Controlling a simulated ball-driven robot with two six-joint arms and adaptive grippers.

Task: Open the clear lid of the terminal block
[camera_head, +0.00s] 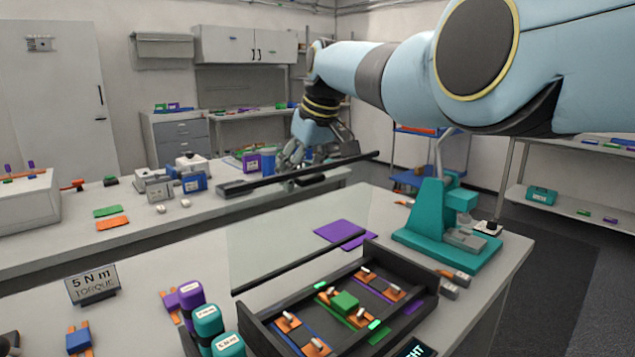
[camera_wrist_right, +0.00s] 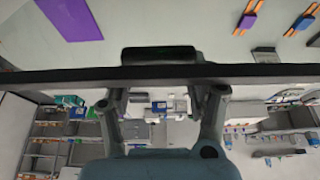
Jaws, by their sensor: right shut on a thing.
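The terminal block (camera_head: 255,325) is a dark open-topped frame at the lower middle of the head view. Orange, blue, green and purple parts lie inside it. Its clear lid (camera_head: 270,230) is a see-through pane, raised and tilted up from the block. One dark bar runs along its lower edge, another (camera_head: 235,188) along its upper edge. My right gripper (camera_head: 302,168) is at the upper bar, shut on the lid's handle. The wrist view shows the dark handle (camera_wrist_right: 160,55) and the bar crossing between my fingers (camera_wrist_right: 165,85). My left gripper is not in view.
A teal press (camera_head: 430,215) stands right of the block. Several purple and teal canisters (camera_head: 205,320) stand at its left, near a torque sign (camera_head: 92,284). A purple mat (camera_head: 340,231) shows through the pane. A bench with boxes (camera_head: 150,215) lies behind.

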